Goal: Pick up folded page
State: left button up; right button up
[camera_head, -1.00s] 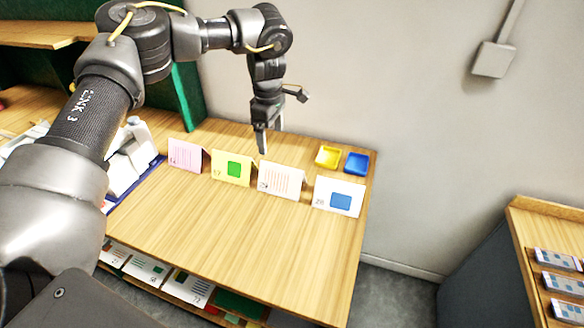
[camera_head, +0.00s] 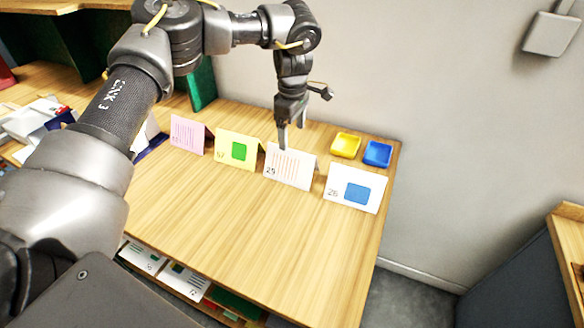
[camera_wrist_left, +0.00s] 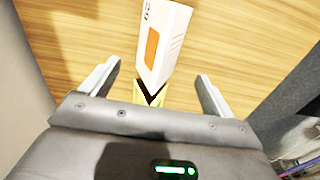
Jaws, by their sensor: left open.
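Several folded pages stand like tents in a row on the wooden table. They are a pink page (camera_head: 187,135), a yellow page with a green square (camera_head: 236,150), a white page with red lines (camera_head: 290,167) and a white page with a blue square (camera_head: 353,189). My left gripper (camera_head: 284,142) points down at the top edge of the red-lined page. In the left wrist view, my left gripper (camera_wrist_left: 156,88) is open, its fingers apart on either side of a white page with an orange patch (camera_wrist_left: 165,38). My right gripper is out of view.
A yellow tray (camera_head: 345,145) and a blue tray (camera_head: 377,153) sit at the table's back right, near the wall. White items (camera_head: 38,118) lie at the left. The table front (camera_head: 230,225) is clear. More pages (camera_head: 185,282) lie on a lower shelf.

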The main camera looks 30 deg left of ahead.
aim_at(292, 159)
pick_arm(q)
jog(key=shift+f, duration=0.25)
notch_tip(292, 159, down, 5)
jog(key=shift+p, duration=0.6)
jog(key=shift+s+f, duration=0.1)
jog(key=shift+f, duration=0.05)
notch_tip(292, 159, down, 4)
jog(key=p, duration=0.2)
jog(key=shift+f+p, duration=0.2)
jog(key=shift+p, duration=0.1)
jog(key=shift+f, duration=0.25)
jog(key=c, duration=1.6)
jog(key=shift+r, duration=0.1)
jog(key=shift+c, duration=0.3)
